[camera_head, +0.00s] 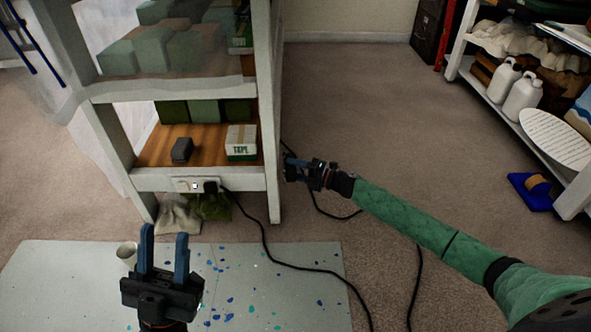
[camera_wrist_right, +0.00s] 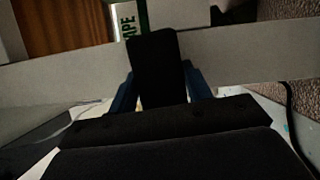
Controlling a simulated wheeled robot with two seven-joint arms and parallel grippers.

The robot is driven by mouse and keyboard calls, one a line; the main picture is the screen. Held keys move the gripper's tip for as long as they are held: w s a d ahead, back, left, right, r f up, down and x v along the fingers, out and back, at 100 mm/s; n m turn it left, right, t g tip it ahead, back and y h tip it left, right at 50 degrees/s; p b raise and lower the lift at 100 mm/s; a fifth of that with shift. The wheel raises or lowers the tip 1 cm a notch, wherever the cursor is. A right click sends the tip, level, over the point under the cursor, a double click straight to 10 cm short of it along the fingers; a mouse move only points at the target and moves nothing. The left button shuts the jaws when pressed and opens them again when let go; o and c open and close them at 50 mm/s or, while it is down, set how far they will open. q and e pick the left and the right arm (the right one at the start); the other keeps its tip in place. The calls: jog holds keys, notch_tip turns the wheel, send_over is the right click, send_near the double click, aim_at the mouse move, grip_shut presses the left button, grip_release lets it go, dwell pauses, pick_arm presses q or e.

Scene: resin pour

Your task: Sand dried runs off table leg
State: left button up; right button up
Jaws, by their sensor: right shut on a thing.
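The white table leg (camera_head: 270,150) stands upright at the near right corner of the white shelved table. It crosses the right wrist view (camera_wrist_right: 235,55) as a pale bar. I cannot make out dried runs on it. My right gripper (camera_head: 288,167) is just right of this leg, at about lower-shelf height. In the right wrist view its blue fingers are shut on a dark block (camera_wrist_right: 157,70), which overlaps the leg; I cannot tell whether they touch. My left gripper (camera_head: 164,255) is open and empty, above the paint-spotted sheet.
A dark grey block (camera_head: 182,150) and a white TAPE box (camera_head: 241,142) sit on the lower shelf. A power strip (camera_head: 187,185) is below, its black cable (camera_head: 300,267) crossing the floor. A cup (camera_head: 127,254) stands on the spotted sheet (camera_head: 60,290). Carpet right of the leg is mostly clear.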

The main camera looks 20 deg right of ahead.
jog(key=shift+w+a+p, duration=0.25)
jog(key=shift+a+p, duration=0.1)
jog(key=shift+a, duration=0.6)
dwell(0.6)
jog(key=shift+w, duration=0.15)
jog(key=shift+w+d, duration=0.35)
jog(key=shift+w, duration=0.55)
jog(key=shift+w+d, duration=0.35)
jog(key=shift+w, duration=0.5)
jog(key=shift+a+r, duration=0.1)
jog(key=shift+a, duration=0.05)
jog(key=shift+s+a+p, duration=0.4)
jog(key=shift+s+p, duration=0.3)
jog(key=shift+s, duration=0.2)
jog(key=shift+s+a+p, duration=0.35)
jog(key=shift+s+p, duration=0.3)
jog(key=shift+s, duration=0.2)
jog(key=shift+s+a, duration=0.1)
jog(key=shift+s, duration=0.05)
jog(key=shift+c, duration=0.3)
